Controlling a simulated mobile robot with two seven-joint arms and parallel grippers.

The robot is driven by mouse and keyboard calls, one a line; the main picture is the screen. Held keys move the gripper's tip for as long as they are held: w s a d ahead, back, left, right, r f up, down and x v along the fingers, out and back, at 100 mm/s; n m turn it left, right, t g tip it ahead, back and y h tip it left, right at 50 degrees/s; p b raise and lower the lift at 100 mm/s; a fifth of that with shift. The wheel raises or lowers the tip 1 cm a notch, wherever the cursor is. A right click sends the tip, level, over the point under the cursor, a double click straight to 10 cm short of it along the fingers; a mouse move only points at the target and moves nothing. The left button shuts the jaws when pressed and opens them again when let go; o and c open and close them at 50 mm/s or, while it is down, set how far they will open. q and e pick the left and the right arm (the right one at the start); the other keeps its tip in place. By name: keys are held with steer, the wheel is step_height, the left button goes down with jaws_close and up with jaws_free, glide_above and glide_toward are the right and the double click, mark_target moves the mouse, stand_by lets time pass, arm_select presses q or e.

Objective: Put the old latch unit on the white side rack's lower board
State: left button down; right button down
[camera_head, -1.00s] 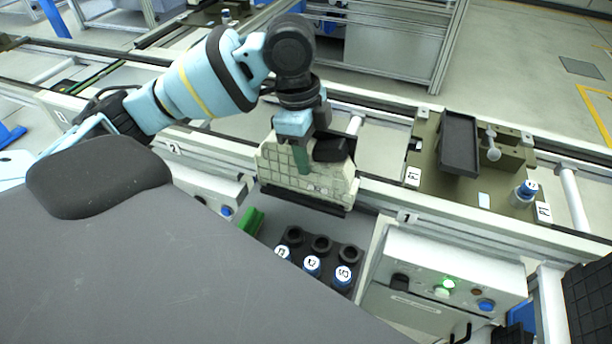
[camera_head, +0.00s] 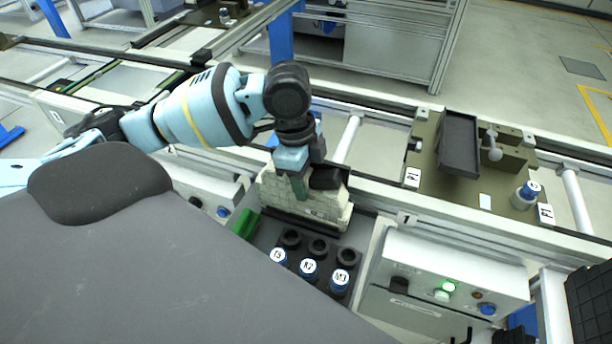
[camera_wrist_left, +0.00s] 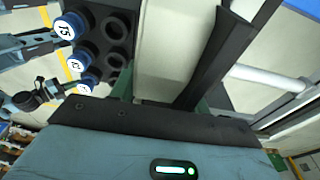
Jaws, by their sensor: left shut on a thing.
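A cream block-shaped unit with a dark base (camera_head: 325,206), which I take to be the old latch unit, hangs below my left gripper (camera_head: 301,185) in the head view. The gripper is shut on its upper part, with a green finger against its near face. The unit is close behind the black bottle holder; I cannot tell whether its base touches anything. In the left wrist view the unit's pale body (camera_wrist_left: 163,55) lies between the green fingers, beside a long black bar. I cannot make out the white side rack.
A black holder (camera_head: 318,248) with several blue-capped bottles stands just in front of the unit. A green object (camera_head: 246,223) is to its left. A control box (camera_head: 440,275) with a lit green lamp is at right. An olive pallet (camera_head: 425,160) with parts sits on the conveyor.

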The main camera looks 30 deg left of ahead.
arm_select(q)
steer(key=c, duration=0.7)
jaws_free()
steer(key=shift+f, duration=0.15)
steer(key=r, duration=0.3)
steer(key=a+r, duration=0.1)
steer(key=r, duration=0.3)
steer(key=r+p, duration=0.1)
steer(key=r, duration=0.2)
steer(key=shift+s+a+r, duration=0.15)
steer(key=shift+a+r, duration=0.25)
steer(key=shift+r, duration=0.65)
steer(key=shift+o, duration=0.4)
arm_select(e)
steer(key=shift+w+d+r, duration=0.2)
steer(key=shift+w+r, duration=0.55)
steer(key=shift+r, duration=0.2)
